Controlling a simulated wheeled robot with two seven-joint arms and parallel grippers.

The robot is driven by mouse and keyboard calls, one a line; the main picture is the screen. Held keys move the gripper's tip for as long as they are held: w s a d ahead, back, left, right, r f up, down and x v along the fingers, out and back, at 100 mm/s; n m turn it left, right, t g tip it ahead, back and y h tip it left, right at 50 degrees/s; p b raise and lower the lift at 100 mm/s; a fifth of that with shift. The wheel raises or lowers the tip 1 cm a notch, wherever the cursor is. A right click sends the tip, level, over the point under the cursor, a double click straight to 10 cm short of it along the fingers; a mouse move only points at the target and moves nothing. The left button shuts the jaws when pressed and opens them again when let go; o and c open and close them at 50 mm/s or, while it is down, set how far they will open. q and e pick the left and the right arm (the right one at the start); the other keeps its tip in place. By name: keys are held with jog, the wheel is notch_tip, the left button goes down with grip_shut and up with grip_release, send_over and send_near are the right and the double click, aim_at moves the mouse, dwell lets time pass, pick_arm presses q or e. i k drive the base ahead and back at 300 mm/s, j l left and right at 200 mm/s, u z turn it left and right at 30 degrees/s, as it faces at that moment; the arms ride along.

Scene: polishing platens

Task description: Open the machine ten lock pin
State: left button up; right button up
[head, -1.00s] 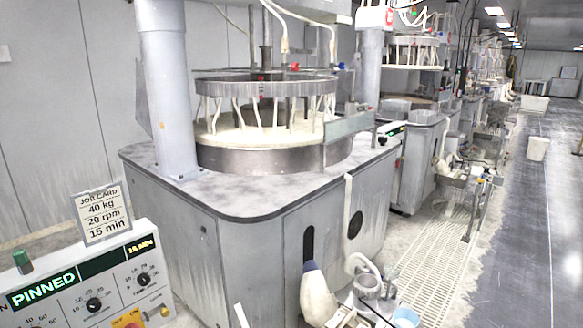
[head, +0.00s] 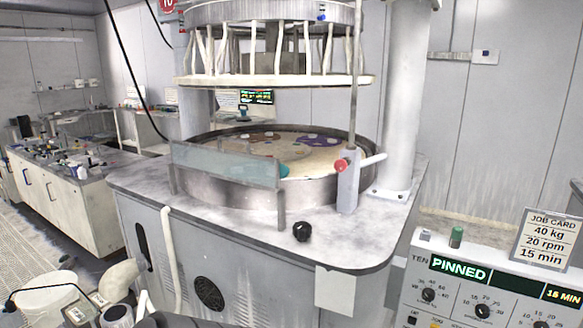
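The control panel marked TEN (head: 480,298) stands at the lower right in the head view, and its green display (head: 459,270) reads PINNED. Machine ten (head: 262,225) fills the middle, with its upper ring (head: 270,78) raised above the round platen (head: 300,150). On the platen's right rim, a grey post (head: 348,192) carries a red knob (head: 341,165) and a pale bar (head: 373,159) pointing right; this looks like the lock pin.
A job card (head: 545,239) stands on the panel. A clear guard plate (head: 226,165) fronts the platen, and a black knob (head: 302,231) sits on the deck. A thick column (head: 405,100) rises behind the post. A white bucket (head: 47,298) is at lower left.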

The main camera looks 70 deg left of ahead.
aim_at(340, 165)
jog(key=u, duration=1.75)
